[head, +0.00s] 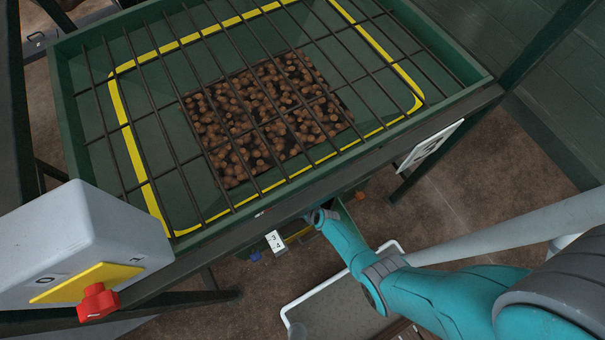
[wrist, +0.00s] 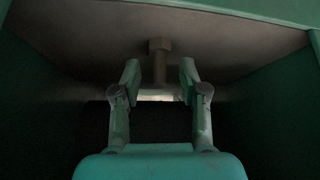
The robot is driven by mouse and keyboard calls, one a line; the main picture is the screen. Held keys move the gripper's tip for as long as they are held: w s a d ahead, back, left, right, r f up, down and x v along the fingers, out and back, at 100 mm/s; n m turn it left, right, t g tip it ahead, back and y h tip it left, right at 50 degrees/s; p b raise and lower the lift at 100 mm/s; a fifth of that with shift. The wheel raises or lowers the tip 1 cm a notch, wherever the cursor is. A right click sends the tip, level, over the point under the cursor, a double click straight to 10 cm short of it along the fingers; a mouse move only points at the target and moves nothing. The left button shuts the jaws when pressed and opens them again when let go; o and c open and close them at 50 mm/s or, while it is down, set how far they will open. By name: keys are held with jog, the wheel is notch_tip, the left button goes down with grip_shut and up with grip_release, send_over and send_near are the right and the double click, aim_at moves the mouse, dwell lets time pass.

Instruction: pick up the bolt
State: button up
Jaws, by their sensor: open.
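The bolt (wrist: 158,60) shows in the wrist view, dim and brownish, with a wider head at the top and a narrower shank below. It stands out against a grey-brown surface. My gripper (wrist: 160,72) is open, with one finger on each side of the bolt's shank in the picture. A gap shows between each finger and the bolt. I cannot tell how far in depth the bolt is from the fingertips. In the head view my arm reaches under the front edge of the green hopper, and the gripper and bolt are hidden there.
The green hopper (head: 75,130) has a bar grid over brown lumps (head: 265,115). A grey control box (head: 85,235) with a red knob (head: 97,300) stands at the left. Dark green walls close in on both sides in the wrist view. A white-railed tray (head: 300,300) lies below my arm.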

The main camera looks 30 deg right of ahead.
grip_shut()
dwell(0.7)
